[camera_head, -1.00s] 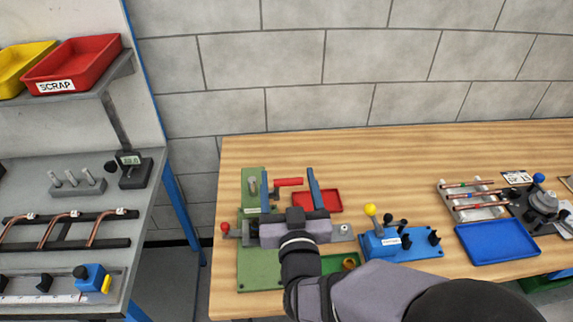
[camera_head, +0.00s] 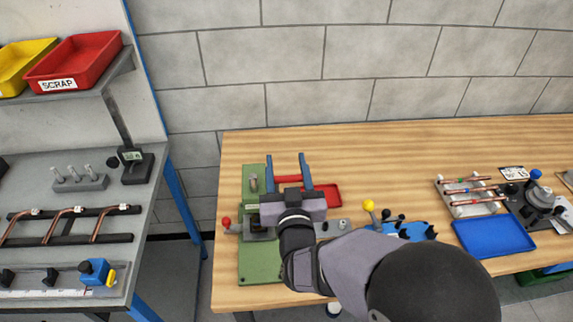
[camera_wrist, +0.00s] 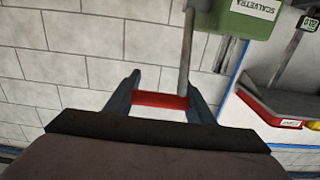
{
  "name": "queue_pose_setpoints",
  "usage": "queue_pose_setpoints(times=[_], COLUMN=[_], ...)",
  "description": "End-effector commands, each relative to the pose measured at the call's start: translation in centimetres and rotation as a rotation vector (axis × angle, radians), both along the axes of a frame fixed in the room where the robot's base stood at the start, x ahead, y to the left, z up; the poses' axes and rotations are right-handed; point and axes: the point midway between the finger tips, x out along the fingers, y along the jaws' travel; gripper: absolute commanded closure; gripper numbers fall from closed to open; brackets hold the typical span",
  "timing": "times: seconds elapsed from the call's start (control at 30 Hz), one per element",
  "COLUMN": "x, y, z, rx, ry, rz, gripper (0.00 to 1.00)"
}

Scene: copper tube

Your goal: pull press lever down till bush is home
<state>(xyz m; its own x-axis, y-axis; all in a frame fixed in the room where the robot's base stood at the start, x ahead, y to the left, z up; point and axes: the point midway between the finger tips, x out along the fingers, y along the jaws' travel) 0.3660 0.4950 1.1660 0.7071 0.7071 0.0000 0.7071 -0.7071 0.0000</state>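The press (camera_head: 258,262) has a green base at the left of the wooden table. Its green body also shows at the top of the wrist view (camera_wrist: 245,18), with a grey lever rod running down to a red grip (camera_wrist: 160,100). The red grip also shows in the head view (camera_head: 287,179). My gripper (camera_head: 287,172) has its two blue-grey fingers closed at the two ends of this grip, and the grip spans between them in the wrist view. The bush and its seat cannot be made out; my gripper and arm cover much of the press.
A red tray (camera_head: 328,194) lies just right of the grip. A blue fixture with a yellow knob (camera_head: 369,205) is partly behind my arm. A blue tray (camera_head: 492,238) and tube racks stand at the right. A red knob (camera_head: 226,221) sticks out at the press's left.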

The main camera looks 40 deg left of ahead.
Motion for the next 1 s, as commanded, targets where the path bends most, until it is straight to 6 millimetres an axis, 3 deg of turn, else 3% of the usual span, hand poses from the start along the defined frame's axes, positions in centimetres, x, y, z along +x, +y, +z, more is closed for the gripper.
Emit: queue_pose_setpoints(times=[0.47, 1.0], x=[-0.5, -2.3], y=[-0.5, -2.3], z=[-0.8, -2.4], rx=[0.040, 0.211], ry=[-0.040, -0.209], rz=[0.000, 0.000], gripper=[0.91, 0.91])
